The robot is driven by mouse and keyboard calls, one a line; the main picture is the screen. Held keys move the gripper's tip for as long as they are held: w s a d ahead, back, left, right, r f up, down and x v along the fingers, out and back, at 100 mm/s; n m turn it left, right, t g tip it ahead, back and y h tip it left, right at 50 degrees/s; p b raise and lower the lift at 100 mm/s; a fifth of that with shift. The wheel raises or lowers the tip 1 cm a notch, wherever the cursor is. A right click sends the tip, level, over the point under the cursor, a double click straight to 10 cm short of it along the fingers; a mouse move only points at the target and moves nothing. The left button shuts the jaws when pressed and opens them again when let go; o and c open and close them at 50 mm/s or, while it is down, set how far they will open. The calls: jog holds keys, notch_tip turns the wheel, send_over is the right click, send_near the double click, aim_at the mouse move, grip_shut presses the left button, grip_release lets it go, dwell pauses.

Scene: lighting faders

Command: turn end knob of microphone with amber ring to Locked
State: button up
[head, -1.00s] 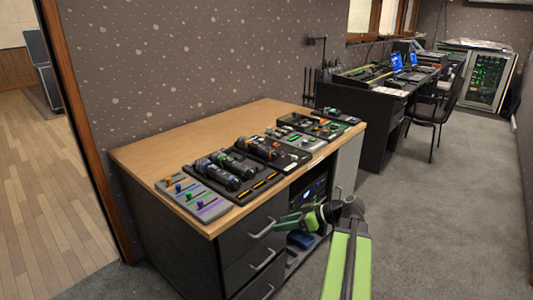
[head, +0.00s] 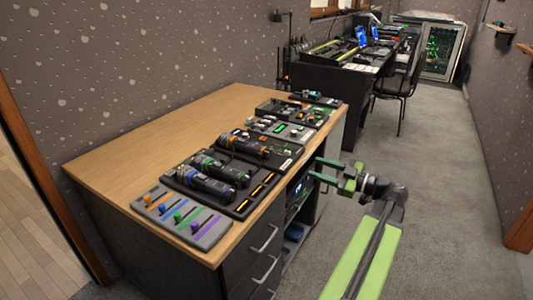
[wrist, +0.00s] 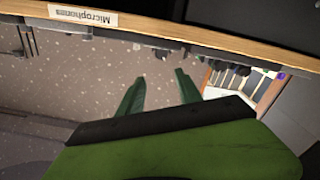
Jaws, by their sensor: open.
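The microphone with the amber ring (head: 243,145) lies in a dark tray (head: 263,186) on the wooden desk, behind two others with green and blue rings. Its end knob and any Locked mark are too small to make out. My gripper (head: 319,170) is open and empty, in the air off the desk's front edge, to the right of the microphones. In the wrist view my gripper (wrist: 160,78) shows two green fingers apart with nothing between them. The microphones do not show in that view.
A grey fader panel (head: 184,218) lies at the desk's near end, and more control panels (head: 283,130) at the far end. An upside-down "Microphones" label (wrist: 83,15) shows in the wrist view. A chair (head: 400,85) stands behind; carpet to the right is clear.

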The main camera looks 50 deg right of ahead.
aim_at(269, 153)
jog(key=x, duration=1.7)
jog(key=shift+w+a, duration=0.2)
jog(key=shift+a, duration=0.05)
jog(key=shift+c, duration=0.4)
grip_shut()
